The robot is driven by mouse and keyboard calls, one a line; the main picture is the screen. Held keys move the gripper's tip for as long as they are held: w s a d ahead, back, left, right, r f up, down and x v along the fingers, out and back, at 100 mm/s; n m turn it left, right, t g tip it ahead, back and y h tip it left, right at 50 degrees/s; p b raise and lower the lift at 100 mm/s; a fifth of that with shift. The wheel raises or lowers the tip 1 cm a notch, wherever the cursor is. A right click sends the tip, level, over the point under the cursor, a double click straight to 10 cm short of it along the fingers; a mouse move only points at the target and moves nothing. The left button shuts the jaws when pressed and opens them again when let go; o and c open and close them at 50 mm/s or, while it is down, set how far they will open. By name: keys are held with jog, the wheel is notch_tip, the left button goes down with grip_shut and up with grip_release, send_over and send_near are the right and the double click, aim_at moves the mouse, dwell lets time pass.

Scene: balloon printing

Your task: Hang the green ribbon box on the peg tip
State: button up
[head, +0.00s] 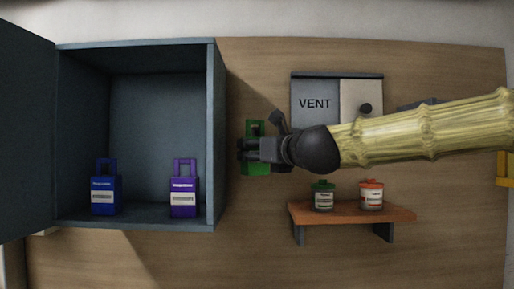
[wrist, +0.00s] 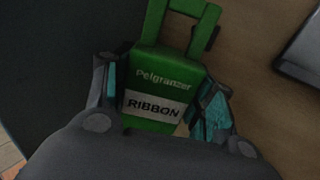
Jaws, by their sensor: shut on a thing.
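The green ribbon box (head: 257,168) is held upright just right of the open cabinet, in front of the wooden panel. My gripper (head: 246,150) is shut on it and covers its middle. In the wrist view the box (wrist: 165,78) has its handle loop at the top and its "RIBBON" label facing the camera. The fingers of my gripper (wrist: 160,105) are on both sides of its body. A small dark piece (wrist: 212,38) shows beside the handle; I cannot tell whether it is the peg. The peg tip cannot be made out clearly in either view.
The blue-grey cabinet (head: 211,140) stands open at left, with a blue box (head: 104,193) and a purple box (head: 183,193) inside. A VENT panel (head: 315,90) is above my arm. An orange shelf (head: 350,213) below holds a green jar (head: 323,196) and an orange jar (head: 371,196).

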jog(key=shift+s+d+r, duration=0.1)
jog(key=shift+s+r, duration=0.25)
jog(key=shift+r, duration=0.15)
jog(key=shift+w+f, duration=0.2)
jog(key=shift+w, duration=0.4)
jog(key=shift+w+f, duration=0.15)
jog(key=shift+w, duration=0.4)
jog(key=shift+w+r, duration=0.1)
jog(key=shift+p, duration=0.3)
jog(key=shift+w, duration=0.85)
jog(key=shift+w+f+b, duration=0.2)
jog(key=shift+w+f, duration=0.2)
jog(key=shift+w, duration=0.35)
jog(key=shift+w+f+b, duration=0.2)
jog(key=shift+w+f, duration=0.15)
jog(key=shift+w, duration=0.35)
